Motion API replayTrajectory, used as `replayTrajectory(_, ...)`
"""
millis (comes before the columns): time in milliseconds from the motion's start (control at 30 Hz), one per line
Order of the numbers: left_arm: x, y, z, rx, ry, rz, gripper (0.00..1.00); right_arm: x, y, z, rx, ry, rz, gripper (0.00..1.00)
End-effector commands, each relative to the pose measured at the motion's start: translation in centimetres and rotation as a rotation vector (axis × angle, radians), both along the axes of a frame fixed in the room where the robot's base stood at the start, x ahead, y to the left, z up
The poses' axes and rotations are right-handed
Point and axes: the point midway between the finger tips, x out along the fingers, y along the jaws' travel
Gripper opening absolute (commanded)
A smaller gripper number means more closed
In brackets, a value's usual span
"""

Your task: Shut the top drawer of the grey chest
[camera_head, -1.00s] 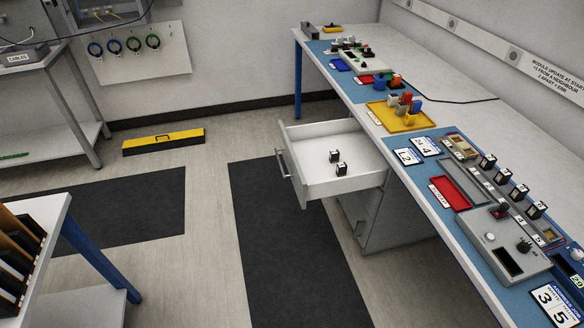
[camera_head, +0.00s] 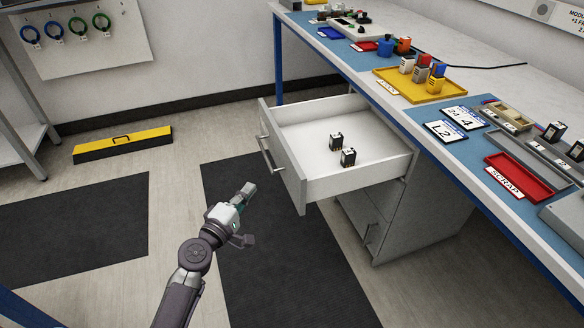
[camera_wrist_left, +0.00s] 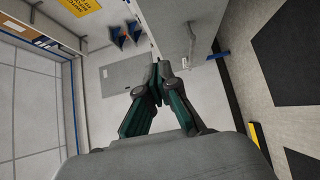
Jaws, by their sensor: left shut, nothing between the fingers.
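The grey chest (camera_head: 400,226) stands under the workbench. Its top drawer (camera_head: 292,182) is pulled far out, with a bar handle (camera_head: 269,155) on its front. Two small black-and-white blocks (camera_head: 336,141) (camera_head: 348,157) lie inside it. My left gripper (camera_head: 249,190) is shut and empty, in front of the drawer and a little left of its front panel, apart from it in the head view. In the left wrist view its fingertips (camera_wrist_left: 158,76) meet, and a pale panel with a handle (camera_wrist_left: 191,45) shows beyond them. My right gripper is not in view.
The workbench (camera_head: 352,80) above the chest holds a yellow tray (camera_head: 425,92), a red scrap tray (camera_head: 520,176) and several modules. The dark floor mat (camera_head: 285,270) before the chest is clear.

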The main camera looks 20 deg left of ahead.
Motion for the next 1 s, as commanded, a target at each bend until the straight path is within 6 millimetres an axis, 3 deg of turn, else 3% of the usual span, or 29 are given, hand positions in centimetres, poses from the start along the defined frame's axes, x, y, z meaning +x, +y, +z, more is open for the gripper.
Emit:
replayTrajectory(167,2.0,-0.4,0.4,-0.006,-0.005,0.0,0.0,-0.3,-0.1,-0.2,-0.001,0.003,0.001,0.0)
replayTrajectory(567,10.2,-2.0,0.2,-0.003,-0.004,0.0,0.0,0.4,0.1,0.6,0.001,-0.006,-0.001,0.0)
replayTrajectory(733,11.3,-4.3,0.2,-0.003,0.0,-0.002,0.0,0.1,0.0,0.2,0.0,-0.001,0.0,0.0)
replayTrajectory(1000,12.0,-5.2,0.1,-0.001,-0.001,0.0,0.0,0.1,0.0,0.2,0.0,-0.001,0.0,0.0)
